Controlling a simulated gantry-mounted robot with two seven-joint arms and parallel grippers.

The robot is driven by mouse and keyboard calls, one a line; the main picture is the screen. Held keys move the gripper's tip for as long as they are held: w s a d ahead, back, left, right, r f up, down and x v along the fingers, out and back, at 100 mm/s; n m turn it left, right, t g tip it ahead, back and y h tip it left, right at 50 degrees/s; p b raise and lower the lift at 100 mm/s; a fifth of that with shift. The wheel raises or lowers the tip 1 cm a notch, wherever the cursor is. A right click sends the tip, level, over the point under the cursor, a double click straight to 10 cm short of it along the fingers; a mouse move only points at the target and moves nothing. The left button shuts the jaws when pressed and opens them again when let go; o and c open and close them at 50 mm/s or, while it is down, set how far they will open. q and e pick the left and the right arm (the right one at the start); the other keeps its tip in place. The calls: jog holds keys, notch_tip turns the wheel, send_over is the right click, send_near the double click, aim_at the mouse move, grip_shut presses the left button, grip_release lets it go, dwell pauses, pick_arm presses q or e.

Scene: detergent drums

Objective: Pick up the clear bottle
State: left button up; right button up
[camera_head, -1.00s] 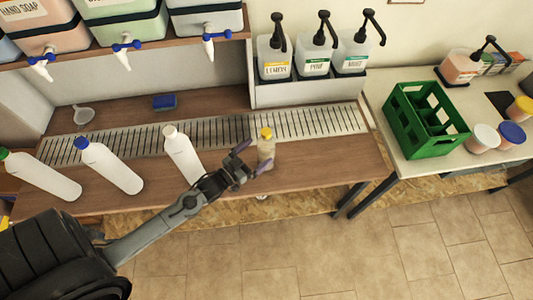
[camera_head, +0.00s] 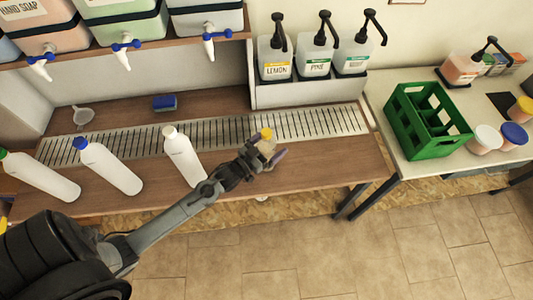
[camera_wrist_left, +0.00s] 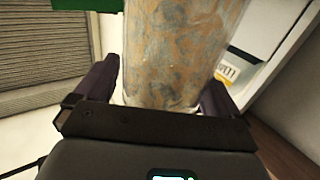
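The clear bottle with a yellow cap (camera_head: 266,134) stands on the wooden counter, in front of the slatted drain strip. My left gripper (camera_head: 268,153) has its fingers around the bottle, and partly hides its body in the head view. In the left wrist view the see-through bottle body (camera_wrist_left: 178,50) fills the space between the two dark fingers (camera_wrist_left: 160,88). A narrow gap shows beside the left-hand finger; contact at the other finger is unclear. My right gripper is in neither view.
White bottles stand left: one with a white cap (camera_head: 184,160), one blue-capped (camera_head: 110,168), one green-capped (camera_head: 38,176). Pump bottles (camera_head: 314,57) sit in a rack behind. A green crate (camera_head: 425,120) is on the right table. The counter right of the bottle is clear.

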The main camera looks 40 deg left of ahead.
pick_arm(q)
jog(key=shift+r, duration=0.1)
jog(key=c, duration=1.3)
notch_tip(320, 180, up, 4)
jog(key=shift+r+p, duration=0.2)
jog(key=shift+p, duration=0.45)
jog(key=d+r, duration=0.2)
jog(key=d, duration=0.2)
jog(key=s+d+r+p, duration=0.1)
jog(key=d+r, duration=0.1)
jog(key=d, duration=0.1)
jog(key=d+r, duration=0.2)
jog(key=d, duration=0.2)
jog(key=shift+s+d+r, duration=0.25)
jog(key=shift+d+r, duration=0.05)
